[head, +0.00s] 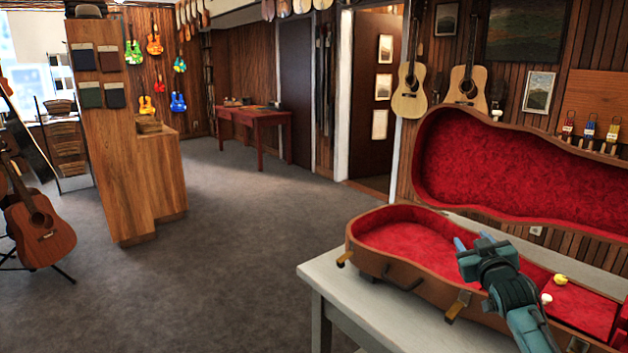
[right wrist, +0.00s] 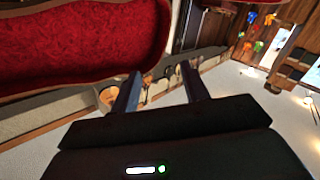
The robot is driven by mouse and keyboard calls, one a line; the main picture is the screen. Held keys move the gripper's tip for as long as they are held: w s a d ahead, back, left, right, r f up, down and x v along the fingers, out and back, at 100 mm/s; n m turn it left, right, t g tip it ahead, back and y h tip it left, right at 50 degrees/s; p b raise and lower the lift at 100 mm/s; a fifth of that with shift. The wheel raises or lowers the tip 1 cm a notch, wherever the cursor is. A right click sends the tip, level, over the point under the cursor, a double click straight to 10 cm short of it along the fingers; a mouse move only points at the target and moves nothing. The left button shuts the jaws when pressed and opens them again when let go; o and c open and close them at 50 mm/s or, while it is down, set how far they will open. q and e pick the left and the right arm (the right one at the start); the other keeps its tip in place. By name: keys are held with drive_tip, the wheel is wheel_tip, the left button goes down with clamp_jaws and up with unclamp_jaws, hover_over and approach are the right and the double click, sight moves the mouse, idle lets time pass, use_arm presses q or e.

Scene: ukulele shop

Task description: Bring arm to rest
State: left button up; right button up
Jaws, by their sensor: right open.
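My right gripper (head: 474,241) is in the head view at lower right, above the open guitar case (head: 368,260). Its two fingers are apart with nothing between them. In the right wrist view the two fingers of the right gripper (right wrist: 159,92) also stand apart and empty. The red-lined case (right wrist: 70,50) fills the upper left of that view. In the head view the case stands on a pale table (head: 345,290) with its lid (head: 520,170) raised behind it. My left gripper is in neither view.
A small yellow item (head: 560,280) and a small white item (head: 546,299) are at the case's right part. The raised lid stands close behind the right gripper. Open grey carpet (head: 240,240) lies left of the table. A wooden counter (head: 150,185) and a guitar (head: 42,230) stand farther left.

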drive_tip(key=s+a+f+n+g+y, duration=0.1)
drive_tip(key=s+a+f+g+y, duration=0.1)
drive_tip(key=s+a+f, duration=0.6)
drive_tip(key=s+a+f+g+y, duration=0.15)
drive_tip(key=s+a+f, duration=0.25)
drive_tip(key=s+f, duration=0.65)
drive_tip(key=s+a+f+g, duration=0.1)
drive_tip(key=s+a+f, duration=0.1)
drive_tip(key=s, duration=0.5)
drive_tip(key=s+a+f+g+y, duration=0.1)
drive_tip(key=s+a+f, duration=0.2)
drive_tip(key=s, duration=0.4)
drive_tip(key=s+a+f+g+y, duration=0.1)
drive_tip(key=s+a+f, duration=0.2)
drive_tip(key=s, duration=0.4)
drive_tip(key=shift+a+m, duration=0.3)
drive_tip(key=shift+a, duration=0.4)
